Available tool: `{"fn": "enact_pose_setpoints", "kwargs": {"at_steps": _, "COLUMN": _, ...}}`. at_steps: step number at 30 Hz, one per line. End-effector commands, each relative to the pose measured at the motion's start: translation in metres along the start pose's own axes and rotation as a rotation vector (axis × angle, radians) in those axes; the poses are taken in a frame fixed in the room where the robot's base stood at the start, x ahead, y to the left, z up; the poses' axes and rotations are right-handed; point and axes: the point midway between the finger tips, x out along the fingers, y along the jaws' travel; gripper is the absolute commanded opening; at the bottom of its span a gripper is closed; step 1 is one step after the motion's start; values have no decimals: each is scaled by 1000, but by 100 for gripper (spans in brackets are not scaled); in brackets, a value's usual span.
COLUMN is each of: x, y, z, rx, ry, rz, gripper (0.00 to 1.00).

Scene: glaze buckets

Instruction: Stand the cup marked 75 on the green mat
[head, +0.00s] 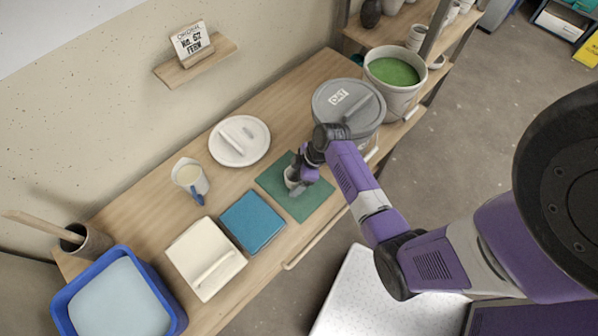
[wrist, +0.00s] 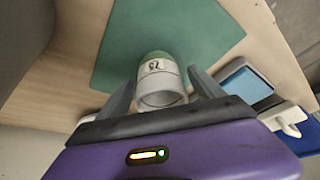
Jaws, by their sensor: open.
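A blue tile (head: 252,221) and a white slab (head: 190,252) lie left of the mat. A lidded grey bucket (head: 348,108) and a bucket of green glaze (head: 392,85) stand behind.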

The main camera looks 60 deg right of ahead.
Motion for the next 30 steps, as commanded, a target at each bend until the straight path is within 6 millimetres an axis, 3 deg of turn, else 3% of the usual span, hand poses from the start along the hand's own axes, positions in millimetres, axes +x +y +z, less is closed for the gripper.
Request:
{"fn": "enact_pose_setpoints", "kwargs": {"at_steps": 18, "x": -106, "y": 1, "z": 0, "rx": 0, "ry": 1, "rz": 3, "gripper": 77}}
{"fn": "enact_pose_setpoints", "kwargs": {"at_steps": 24, "x": -117, "y": -2, "z": 0, "rx": 4, "ry": -1, "rz": 6, "gripper": 77}}
{"fn": "enact_pose_setpoints", "kwargs": {"at_steps": 30, "x": -97, "y": -35, "z": 4, "rx": 71, "ry": -10, "rz": 105, "gripper": 77}}
